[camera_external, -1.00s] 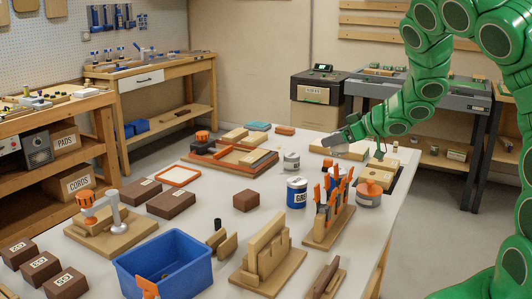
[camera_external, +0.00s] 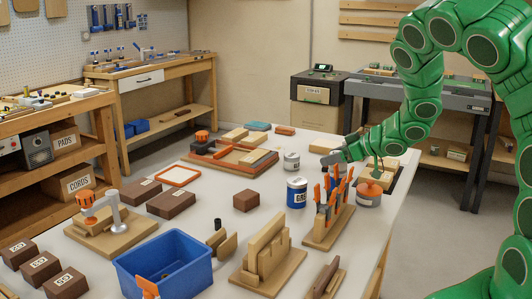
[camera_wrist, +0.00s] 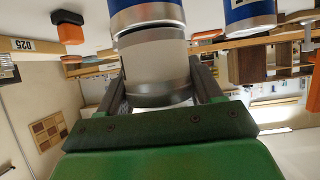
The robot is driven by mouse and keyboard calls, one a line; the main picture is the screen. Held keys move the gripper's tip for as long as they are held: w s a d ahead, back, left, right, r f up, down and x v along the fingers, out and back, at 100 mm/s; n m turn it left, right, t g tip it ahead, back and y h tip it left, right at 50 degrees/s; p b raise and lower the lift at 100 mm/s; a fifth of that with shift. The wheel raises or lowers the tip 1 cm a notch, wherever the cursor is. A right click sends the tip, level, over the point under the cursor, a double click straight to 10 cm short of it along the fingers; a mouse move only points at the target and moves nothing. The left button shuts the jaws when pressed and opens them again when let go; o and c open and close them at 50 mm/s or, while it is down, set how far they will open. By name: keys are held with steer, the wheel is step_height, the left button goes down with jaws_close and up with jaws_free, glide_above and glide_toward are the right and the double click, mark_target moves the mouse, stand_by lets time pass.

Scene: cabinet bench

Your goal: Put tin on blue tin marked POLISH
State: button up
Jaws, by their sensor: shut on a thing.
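My gripper (camera_wrist: 154,58) is shut on a pale grey tin (camera_wrist: 152,68) with a bright metal rim. It also shows in the external view (camera_external: 329,159), low over the table's right part. The wrist view is upside down. There a blue tin (camera_wrist: 146,12) with a silver rim lies directly below the held tin; they look touching or nearly so. A second blue tin (camera_wrist: 250,14) stands to one side. I cannot read POLISH on any label.
A wooden rack with orange-handled tools (camera_external: 330,222) stands just in front of my gripper. An orange-topped grey container (camera_external: 369,191) is to its right. A blue bin (camera_external: 165,268), brown blocks (camera_external: 171,203) and an orange-edged tray (camera_external: 232,158) occupy the table.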

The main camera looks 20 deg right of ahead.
steer(key=shift+f, duration=0.1)
steer(key=o, duration=1.1)
steer(key=shift+r, duration=0.2)
steer(key=v, duration=1.2)
steer(key=shift+f, duration=0.1)
